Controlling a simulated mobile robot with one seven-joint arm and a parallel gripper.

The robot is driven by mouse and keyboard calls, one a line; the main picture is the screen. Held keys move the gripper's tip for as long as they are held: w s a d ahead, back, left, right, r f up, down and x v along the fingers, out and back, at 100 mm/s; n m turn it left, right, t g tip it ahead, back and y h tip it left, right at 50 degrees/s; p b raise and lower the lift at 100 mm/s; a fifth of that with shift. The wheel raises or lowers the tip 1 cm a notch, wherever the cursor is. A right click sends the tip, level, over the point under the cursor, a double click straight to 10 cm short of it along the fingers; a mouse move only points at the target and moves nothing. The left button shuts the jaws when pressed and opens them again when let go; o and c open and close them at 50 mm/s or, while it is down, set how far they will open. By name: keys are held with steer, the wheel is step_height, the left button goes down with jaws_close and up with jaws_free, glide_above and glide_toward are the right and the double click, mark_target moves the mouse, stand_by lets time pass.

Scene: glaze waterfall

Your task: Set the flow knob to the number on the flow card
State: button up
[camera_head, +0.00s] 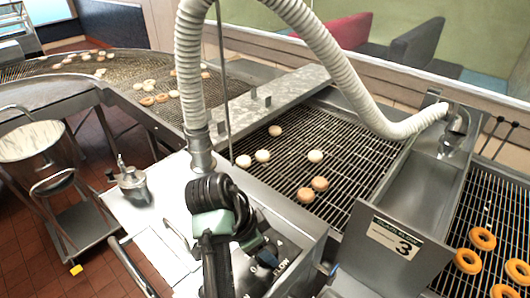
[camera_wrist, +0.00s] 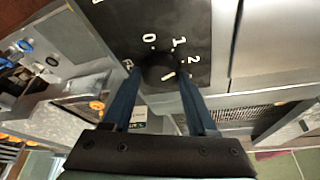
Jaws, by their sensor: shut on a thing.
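The flow card (camera_head: 397,238) is a pale card with a large 3, on a steel panel right of my arm in the head view. The flow knob (camera_wrist: 160,70) is round and black, on a black dial plate (camera_wrist: 135,22) with white numbers 0, 1 and 2 visible. A white mark shows on the knob's lower right part; its exact reading is unclear. My gripper (camera_wrist: 158,85) has its two blue fingers on either side of the knob, shut on it. In the head view my gripper (camera_head: 266,257) is beside the word FLOW, and the knob is mostly hidden. The right finger covers part of the dial.
A ribbed white hose (camera_head: 300,20) arches above my arm. Pale doughnuts lie on the wire conveyor (camera_head: 350,150) behind, and orange ones on the right rack (camera_head: 448,277). A lidded steel pot (camera_head: 133,184) stands left. A large bucket (camera_head: 35,150) is farther left.

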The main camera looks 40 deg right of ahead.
steer(key=m+g+b, duration=0.1)
steer(key=m, duration=0.2)
steer(key=shift+w+m+y, duration=0.15)
steer(key=shift+m+y, duration=0.25)
steer(key=m+g, duration=0.1)
steer(key=m, duration=0.1)
steer(key=shift+d+m+y, duration=0.1)
steer(key=shift+m+y, duration=0.3)
steer(key=m+y, duration=0.1)
steer(key=m, duration=0.2)
steer(key=shift+w+d+r+g, duration=0.1)
steer(key=shift+g, duration=0.2)
steer(key=shift+m+y, duration=0.6)
steer(key=shift+m, duration=1.2)
steer(key=shift+m+g, duration=0.3)
steer(key=o, duration=1.4)
steer(key=shift+c, duration=0.2)
